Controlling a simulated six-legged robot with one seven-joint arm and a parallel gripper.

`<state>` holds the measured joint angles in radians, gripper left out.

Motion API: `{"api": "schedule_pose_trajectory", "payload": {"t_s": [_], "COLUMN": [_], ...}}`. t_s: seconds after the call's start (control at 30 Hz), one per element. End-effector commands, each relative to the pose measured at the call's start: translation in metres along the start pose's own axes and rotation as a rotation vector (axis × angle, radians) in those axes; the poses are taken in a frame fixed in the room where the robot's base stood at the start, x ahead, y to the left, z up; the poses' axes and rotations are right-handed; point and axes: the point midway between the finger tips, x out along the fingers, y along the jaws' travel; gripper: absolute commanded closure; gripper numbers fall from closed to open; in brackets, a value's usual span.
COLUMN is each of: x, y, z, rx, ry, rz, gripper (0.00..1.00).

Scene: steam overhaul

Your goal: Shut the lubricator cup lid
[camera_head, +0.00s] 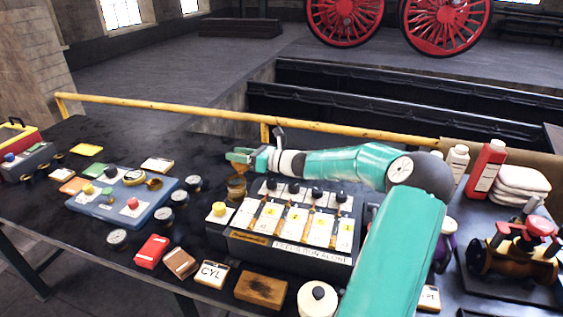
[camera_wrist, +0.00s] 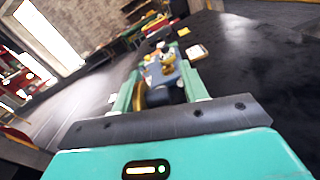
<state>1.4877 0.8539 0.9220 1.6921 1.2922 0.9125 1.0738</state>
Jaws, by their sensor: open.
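My gripper (camera_head: 240,158) is open, its teal fingers reaching left over the bench, just above a small brass-coloured cup (camera_head: 237,188) at the left end of the black lubricator box (camera_head: 290,246). The fingers partly cover the top of the cup, so I cannot tell how its lid stands or whether they touch it. In the wrist view the two fingers of my gripper (camera_wrist: 160,88) are apart. A brass-coloured curved part (camera_wrist: 140,97) and a dark round part show between them; I cannot tell which is the lid.
A yellow rail (camera_head: 190,115) runs behind the bench. Small boxes (camera_head: 152,250) line the front edge. A red bottle (camera_head: 486,167) stands right.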

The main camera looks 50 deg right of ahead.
Motion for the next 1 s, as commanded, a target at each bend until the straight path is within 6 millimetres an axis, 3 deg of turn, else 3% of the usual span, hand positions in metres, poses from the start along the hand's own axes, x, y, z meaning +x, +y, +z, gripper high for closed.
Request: {"api": "schedule_pose_trajectory", "payload": {"t_s": [0.1, 0.6, 0.8, 1.0], "x": [-0.026, -0.114, -0.133, -0.136], "y": [0.000, 0.000, 0.000, 0.001], "z": [0.001, 0.000, 0.001, 0.000], "rx": [-0.009, -0.011, -0.010, -0.010], "ry": [0.002, 0.002, 0.001, 0.001], "rz": [-0.005, -0.005, -0.002, -0.002], "gripper": [0.56, 0.56, 0.56, 0.56]}}
